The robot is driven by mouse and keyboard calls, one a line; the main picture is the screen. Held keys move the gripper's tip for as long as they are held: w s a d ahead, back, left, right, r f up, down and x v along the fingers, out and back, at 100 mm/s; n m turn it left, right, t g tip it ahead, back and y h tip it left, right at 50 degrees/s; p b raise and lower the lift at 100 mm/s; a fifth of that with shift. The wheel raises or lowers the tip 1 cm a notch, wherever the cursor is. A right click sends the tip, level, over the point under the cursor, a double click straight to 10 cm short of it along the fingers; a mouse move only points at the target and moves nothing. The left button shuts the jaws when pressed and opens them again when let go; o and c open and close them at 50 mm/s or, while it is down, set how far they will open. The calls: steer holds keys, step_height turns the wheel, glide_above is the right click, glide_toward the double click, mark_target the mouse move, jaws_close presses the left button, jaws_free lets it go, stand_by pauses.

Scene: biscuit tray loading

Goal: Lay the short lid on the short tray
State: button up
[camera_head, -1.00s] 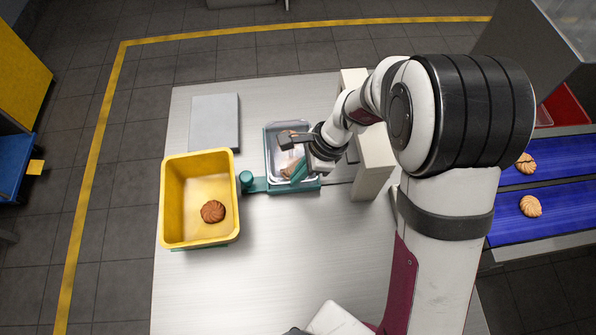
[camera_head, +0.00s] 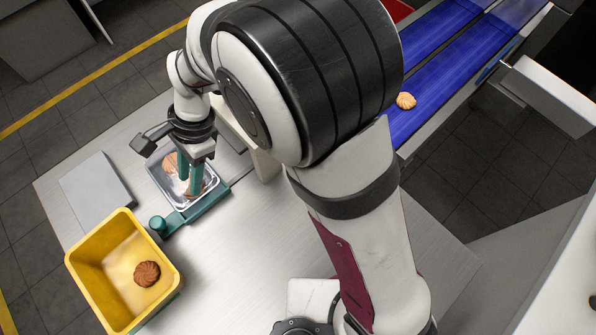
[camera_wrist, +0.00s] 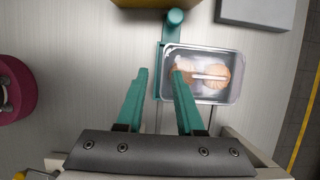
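The short tray (camera_head: 157,181) is a clear, shiny shallow tray in a teal holder (camera_head: 190,213). Brown biscuits (camera_head: 170,162) lie in it, and they show in the wrist view (camera_wrist: 217,76) under a bright glare streak. I cannot tell whether anything clear covers them. My gripper (camera_head: 190,186) is above the tray, fingers pointing down. In the wrist view its two teal fingers (camera_wrist: 159,73) stand apart with nothing between them; the right one overlaps the tray's edge. A flat grey slab (camera_head: 97,187) lies left of the tray; I cannot tell whether it is the short lid.
A yellow bin (camera_head: 97,287) with one dark biscuit (camera_head: 147,273) stands at the table's front left. A pale upright block (camera_head: 262,163) is right of the tray. A blue conveyor (camera_head: 445,88) carries a biscuit (camera_head: 405,101). The table front is clear.

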steer(key=w+a, duration=0.3)
steer(key=a, duration=1.1)
steer(key=s+a+f, duration=0.1)
steer(key=s+a, duration=0.1)
steer(key=s+a+f, duration=0.2)
steer(key=a, duration=0.1)
steer(key=s+a+f, duration=0.2)
steer(key=shift+s+a+f, duration=0.1)
steer(key=shift+s+a, duration=0.1)
steer(key=shift+a, duration=0.1)
steer(key=x, duration=0.4)
steer(key=shift+w+d+f, duration=0.15)
steer(key=shift+f, duration=0.05)
steer(key=w+v, duration=0.1)
steer(key=v, duration=1.4)
steer(key=w+d+r+t, duration=0.1)
steer(key=w+d+r, duration=0.2)
steer(key=d, duration=0.4)
steer(key=w+d+r, duration=0.3)
steer(key=d, duration=0.4)
steer(key=s+d+r+n+t, duration=0.1)
steer(key=s+d+r+n, duration=0.15)
steer(key=d, duration=1.35)
steer(key=s+d+f+h, duration=0.1)
steer(key=s+d+f, duration=0.1)
steer(key=s+d, duration=0.7)
steer(key=d, duration=0.3)
steer(key=shift+d+t, duration=0.4)
